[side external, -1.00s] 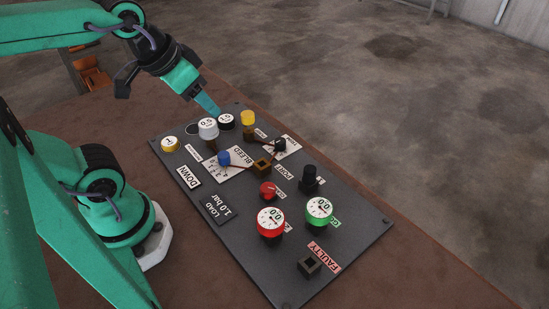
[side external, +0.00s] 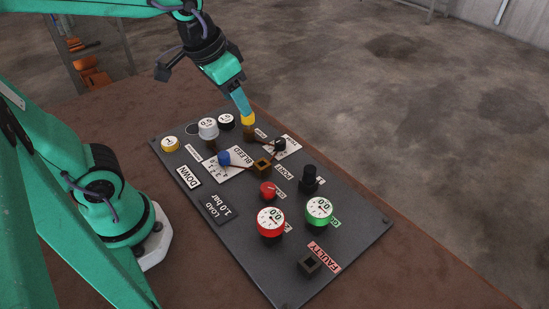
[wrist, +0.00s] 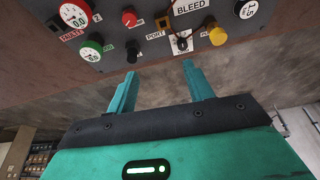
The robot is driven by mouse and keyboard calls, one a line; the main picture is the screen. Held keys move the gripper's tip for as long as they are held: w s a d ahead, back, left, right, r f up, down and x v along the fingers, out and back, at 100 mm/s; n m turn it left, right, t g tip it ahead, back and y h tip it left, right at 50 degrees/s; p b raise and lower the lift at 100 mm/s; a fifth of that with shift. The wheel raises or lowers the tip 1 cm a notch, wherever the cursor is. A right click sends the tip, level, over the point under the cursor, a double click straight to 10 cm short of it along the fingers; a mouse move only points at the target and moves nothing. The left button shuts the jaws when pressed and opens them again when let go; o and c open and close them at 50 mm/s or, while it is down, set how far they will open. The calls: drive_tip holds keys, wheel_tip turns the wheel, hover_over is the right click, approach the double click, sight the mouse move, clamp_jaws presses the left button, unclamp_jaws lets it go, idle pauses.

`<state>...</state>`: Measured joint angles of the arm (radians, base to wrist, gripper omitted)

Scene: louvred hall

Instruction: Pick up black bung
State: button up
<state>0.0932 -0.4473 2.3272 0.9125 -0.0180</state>
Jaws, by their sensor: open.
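A black upright plug-like piece (side external: 309,176), which looks like the black bung, stands on the dark panel (side external: 235,240) behind the green and red gauges. It also shows in the wrist view as a dark upright piece (wrist: 133,50), beyond the left fingertip. My gripper (side external: 247,120) is over the far part of the panel, its tip overlapping the yellow cap (side external: 249,119) in the side view. I cannot tell whether they touch. In the wrist view my gripper (wrist: 161,78) has its two fingers wide apart with nothing between them.
A red knob (side external: 268,188), red gauge (side external: 271,222), green gauge (side external: 319,210) and white gauge (side external: 208,128) also stand on the panel. The brown table (side external: 125,112) around it is clear.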

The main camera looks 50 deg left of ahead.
drive_tip(key=w+d+f+m+g, duration=0.1)
drive_tip(key=w+d+f+g, duration=0.1)
drive_tip(key=w+d+f, duration=0.4)
drive_tip(key=m+g, duration=0.1)
drive_tip(key=g, duration=0.1)
hover_over(311, 168)
wheel_tip(311, 168, down, 6)
drive_tip(key=shift+s+r, duration=0.15)
drive_tip(key=shift+r, duration=0.05)
drive_tip(key=shift+f, duration=1.3)
drive_tip(key=shift+f, duration=0.1)
drive_tip(key=shift+f, duration=2.5)
drive_tip(key=shift+c, duration=0.2)
drive_tip(key=c, duration=1)
